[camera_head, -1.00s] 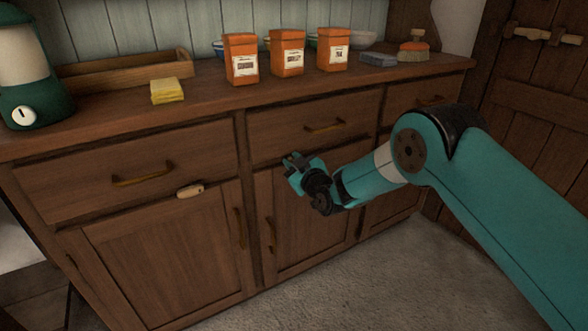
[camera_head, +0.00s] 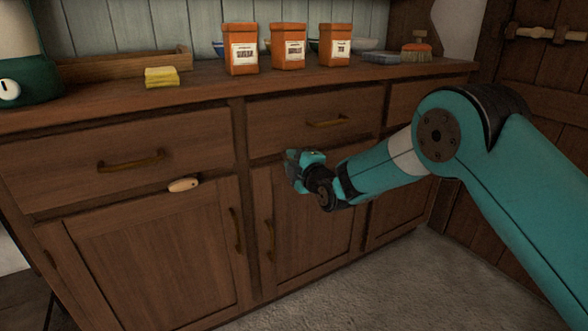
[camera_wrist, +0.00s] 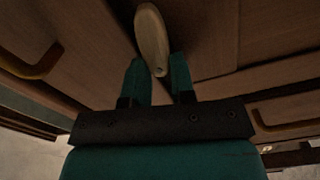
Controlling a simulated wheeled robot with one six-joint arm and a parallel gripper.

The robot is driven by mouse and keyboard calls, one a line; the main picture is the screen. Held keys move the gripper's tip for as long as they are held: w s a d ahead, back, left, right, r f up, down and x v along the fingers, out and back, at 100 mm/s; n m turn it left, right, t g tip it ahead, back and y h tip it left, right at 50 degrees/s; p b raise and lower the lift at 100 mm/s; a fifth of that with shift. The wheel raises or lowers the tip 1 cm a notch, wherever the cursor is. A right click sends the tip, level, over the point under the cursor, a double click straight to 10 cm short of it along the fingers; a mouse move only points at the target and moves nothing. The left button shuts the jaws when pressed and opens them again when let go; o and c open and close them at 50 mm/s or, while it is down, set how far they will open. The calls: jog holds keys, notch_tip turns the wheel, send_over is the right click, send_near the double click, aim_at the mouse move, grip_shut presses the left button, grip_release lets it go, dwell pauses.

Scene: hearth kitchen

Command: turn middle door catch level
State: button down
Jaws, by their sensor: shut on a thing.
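The middle door catch (camera_wrist: 152,38) is a pale wooden oval piece. In the wrist view its near end lies between the two teal fingers of my gripper (camera_wrist: 160,70), which is shut on it. Its long axis runs nearly up and down in that picture, leaning slightly. In the head view my gripper (camera_head: 297,158) is at the top of the middle cupboard door (camera_head: 312,235), just below the middle drawer. It hides the catch there, so I cannot tell from that view how far the catch is from level.
A similar pale catch (camera_head: 184,185) lies nearly level above the left door (camera_head: 150,255). Brass handles stick out from the drawers, such as the middle drawer handle (camera_head: 328,121). Orange packets, a yellow sponge (camera_head: 161,77) and a wooden tray stand on the counter (camera_head: 200,92).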

jog(key=shift+f+n+b, duration=0.15)
jog(key=shift+n+b, duration=0.7)
jog(key=shift+n, duration=0.35)
jog(key=c, duration=1)
grip_release()
jog(key=shift+o, duration=0.2)
jog(key=b+v, duration=0.3)
jog(key=v, duration=1.4)
jog(key=shift+s, duration=0.2)
jog(key=shift+d, duration=0.15)
